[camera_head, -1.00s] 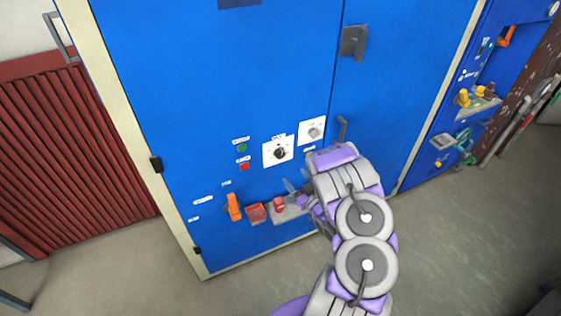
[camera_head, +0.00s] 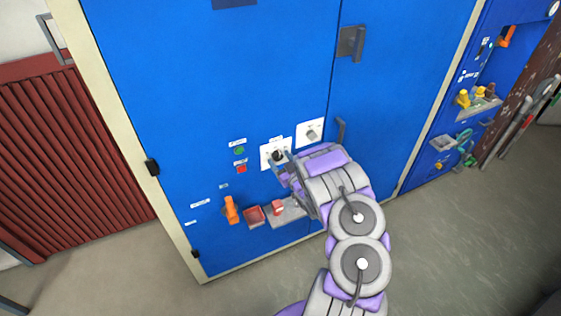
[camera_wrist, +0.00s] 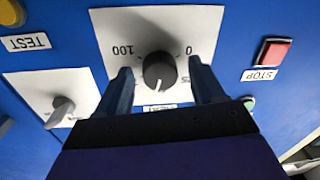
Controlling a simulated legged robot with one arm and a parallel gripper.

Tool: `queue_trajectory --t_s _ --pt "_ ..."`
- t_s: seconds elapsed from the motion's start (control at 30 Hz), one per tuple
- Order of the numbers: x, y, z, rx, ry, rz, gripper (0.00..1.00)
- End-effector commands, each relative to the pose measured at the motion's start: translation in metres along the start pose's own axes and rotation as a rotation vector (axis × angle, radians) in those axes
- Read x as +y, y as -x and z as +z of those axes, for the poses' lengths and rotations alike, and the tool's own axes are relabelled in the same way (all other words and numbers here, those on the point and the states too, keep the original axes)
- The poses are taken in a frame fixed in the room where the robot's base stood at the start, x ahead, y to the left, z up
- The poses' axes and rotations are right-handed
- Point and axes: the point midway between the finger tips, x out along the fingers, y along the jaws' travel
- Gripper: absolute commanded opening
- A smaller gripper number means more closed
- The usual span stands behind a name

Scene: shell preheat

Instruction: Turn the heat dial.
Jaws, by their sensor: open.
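The heat dial, a round black knob (camera_wrist: 159,72) on a white plate marked 0 and 100 (camera_wrist: 125,28), is in the upper middle of the wrist view, where the picture is upside down. In the head view the black knob (camera_head: 278,156) sits on its white plate on the blue cabinet. My gripper (camera_wrist: 163,82) is open, with one dark finger on each side of the knob. A gap shows between each finger and the knob. In the head view my gripper (camera_head: 281,163) is at the dial plate and partly covers it.
A second white plate with a grey knob (camera_head: 311,134) is right of the dial. A red stop button (camera_wrist: 272,53) and a green button (camera_head: 239,150) are close by. Below are an orange handle (camera_head: 231,210) and a red switch (camera_head: 278,208).

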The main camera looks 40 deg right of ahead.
Motion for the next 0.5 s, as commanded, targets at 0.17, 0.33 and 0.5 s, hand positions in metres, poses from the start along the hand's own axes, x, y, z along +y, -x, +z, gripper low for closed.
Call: queue_trajectory --t_s 0.17,0.33,0.5 --pt "-0.001 0.0001 -0.0009 0.001 0.002 0.0 0.68" --pt "-0.0043 0.0006 -0.0035 0.002 0.006 0.0 0.53" --pt "-0.0037 0.0006 -0.0029 0.002 0.005 -0.001 0.36"
